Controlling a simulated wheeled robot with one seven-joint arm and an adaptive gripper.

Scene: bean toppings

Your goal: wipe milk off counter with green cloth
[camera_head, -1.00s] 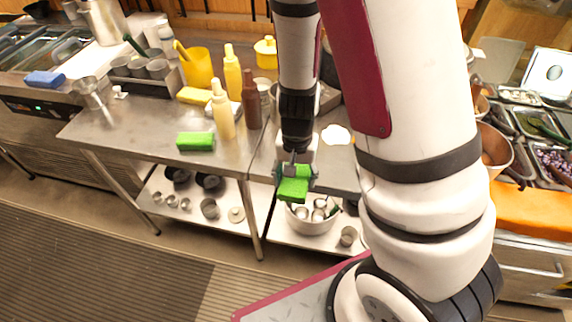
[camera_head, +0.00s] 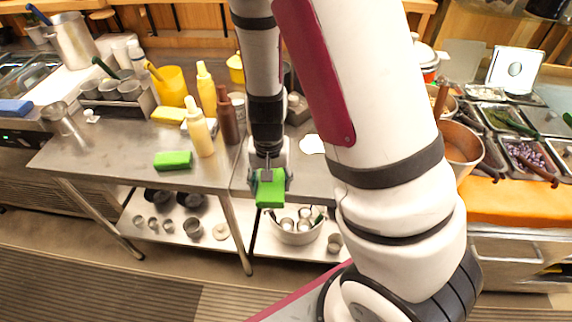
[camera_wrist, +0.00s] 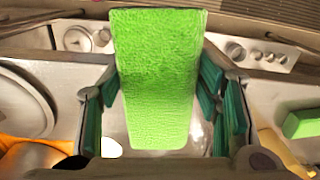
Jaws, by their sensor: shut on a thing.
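My gripper (camera_head: 269,178) is shut on a green cloth (camera_head: 270,192), a thick block shape. It holds the cloth by the counter's front edge, to the left of my arm in the head view. The cloth (camera_wrist: 157,80) fills the middle of the wrist view between the fingers. A white milk spill (camera_head: 312,144) lies on the metal counter (camera_head: 316,178), behind and to the right of the cloth, partly beside my arm. A second green block (camera_head: 173,160) lies on the left counter; it also shows at the right of the wrist view (camera_wrist: 301,124).
Yellow bottles (camera_head: 199,127), a brown bottle (camera_head: 227,120) and a yellow pitcher (camera_head: 172,86) stand on the left counter. A copper-coloured pot (camera_head: 461,150) and topping trays stand at right. A bowl (camera_head: 297,232) sits on the lower shelf. Counter around the spill is partly hidden by my arm.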

